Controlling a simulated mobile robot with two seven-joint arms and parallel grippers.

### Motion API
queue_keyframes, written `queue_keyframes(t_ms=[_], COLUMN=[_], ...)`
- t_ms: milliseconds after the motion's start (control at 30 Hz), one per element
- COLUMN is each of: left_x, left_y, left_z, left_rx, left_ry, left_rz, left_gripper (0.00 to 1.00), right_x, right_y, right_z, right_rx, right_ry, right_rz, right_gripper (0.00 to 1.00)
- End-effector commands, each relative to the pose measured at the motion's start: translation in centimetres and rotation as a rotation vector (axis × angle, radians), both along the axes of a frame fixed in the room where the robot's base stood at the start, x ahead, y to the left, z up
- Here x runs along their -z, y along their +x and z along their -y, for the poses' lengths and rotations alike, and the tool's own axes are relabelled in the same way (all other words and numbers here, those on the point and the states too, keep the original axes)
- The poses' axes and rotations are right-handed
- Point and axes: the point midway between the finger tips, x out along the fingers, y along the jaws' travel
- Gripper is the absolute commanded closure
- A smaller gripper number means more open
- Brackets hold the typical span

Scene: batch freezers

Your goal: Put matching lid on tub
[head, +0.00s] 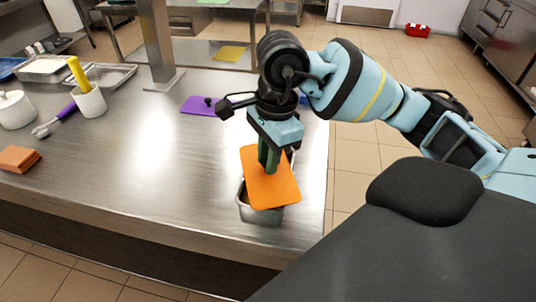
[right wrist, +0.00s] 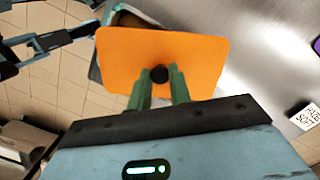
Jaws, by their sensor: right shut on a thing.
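My right gripper (head: 268,165) is shut on the black knob of a flat orange lid (head: 272,190). In the right wrist view its green fingers (right wrist: 160,85) pinch the knob at the middle of the lid (right wrist: 190,60). A rectangular metal tub (head: 262,215) stands near the table's front right corner. The lid is over the tub and hides most of its opening. The lid reaches past the tub toward the back, and I cannot tell whether they touch. A strip of the tub (right wrist: 96,68) shows behind the lid in the right wrist view. My left gripper is not in view.
A purple lid (head: 193,104) lies farther back on the metal table (head: 130,165), near a post (head: 158,45). White pots (head: 90,103), a purple-handled tool (head: 66,112), trays (head: 105,76) and an orange-brown block (head: 18,158) are at the left. The table's middle is clear.

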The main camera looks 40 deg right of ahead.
Motion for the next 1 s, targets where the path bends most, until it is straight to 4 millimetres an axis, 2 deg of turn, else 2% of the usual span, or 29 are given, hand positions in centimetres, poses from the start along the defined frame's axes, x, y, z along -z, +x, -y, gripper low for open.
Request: queue_keyframes(t_ms=[300, 333, 500, 700, 867, 1000], left_x=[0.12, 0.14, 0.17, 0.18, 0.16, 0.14], left_y=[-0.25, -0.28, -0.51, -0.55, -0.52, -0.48], left_z=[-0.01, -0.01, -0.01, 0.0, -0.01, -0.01], left_rx=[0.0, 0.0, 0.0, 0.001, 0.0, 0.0], left_ry=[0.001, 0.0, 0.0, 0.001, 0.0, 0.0], left_rz=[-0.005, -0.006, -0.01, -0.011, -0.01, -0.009], left_gripper=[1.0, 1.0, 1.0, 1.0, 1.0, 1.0], right_x=[0.01, 0.01, 0.01, 0.01, 0.01, 0.01], right_y=[-0.01, -0.01, 0.0, 0.0, 0.0, 0.0], right_z=[-0.01, -0.01, -0.01, -0.01, 0.0, 0.0], right_rx=[0.0, 0.0, 0.0, 0.0, 0.0, 0.0], right_ry=[0.0, 0.0, 0.0, 0.0, 0.0, 0.0], right_rz=[0.0, 0.0, 0.0, 0.0, 0.0, 0.0], right_gripper=[1.0, 0.78, 0.55, 0.55, 0.34, 0.33])
